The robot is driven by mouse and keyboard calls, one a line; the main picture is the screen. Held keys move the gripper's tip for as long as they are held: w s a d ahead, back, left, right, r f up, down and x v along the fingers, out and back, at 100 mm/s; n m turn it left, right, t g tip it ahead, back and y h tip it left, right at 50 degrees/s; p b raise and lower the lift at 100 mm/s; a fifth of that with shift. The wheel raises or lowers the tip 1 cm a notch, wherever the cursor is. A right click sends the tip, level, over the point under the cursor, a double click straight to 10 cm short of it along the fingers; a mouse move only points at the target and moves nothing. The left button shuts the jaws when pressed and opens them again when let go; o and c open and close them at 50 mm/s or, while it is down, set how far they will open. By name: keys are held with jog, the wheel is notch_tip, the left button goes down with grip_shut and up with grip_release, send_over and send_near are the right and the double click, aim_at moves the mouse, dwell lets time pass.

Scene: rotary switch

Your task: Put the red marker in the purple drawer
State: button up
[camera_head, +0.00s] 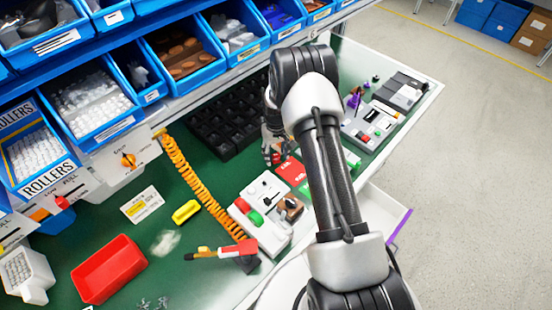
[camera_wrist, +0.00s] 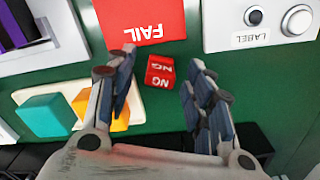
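A small red block marked "NG" (camera_wrist: 160,72) lies on the green mat beside the red "FAIL" card (camera_wrist: 143,18); it is the only red marker-like piece near my gripper. My gripper (camera_wrist: 162,62) is open, with a finger on either side of the block and visible gaps to both. In the head view my gripper (camera_head: 272,148) is low over the mat, partly hidden by my arm. A white drawer with a purple edge (camera_head: 400,226) stands pulled out at the bench's right side, partly hidden by my arm.
Teal (camera_wrist: 42,115) and orange (camera_wrist: 86,103) blocks sit on a pale tray by the left finger. A white button box (camera_wrist: 262,22) is at upper right. The head view shows a control box (camera_head: 262,212), black keyboard-like grid (camera_head: 225,122), red tray (camera_head: 108,270) and blue bins (camera_head: 186,55).

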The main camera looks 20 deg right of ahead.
jog(key=c, duration=1)
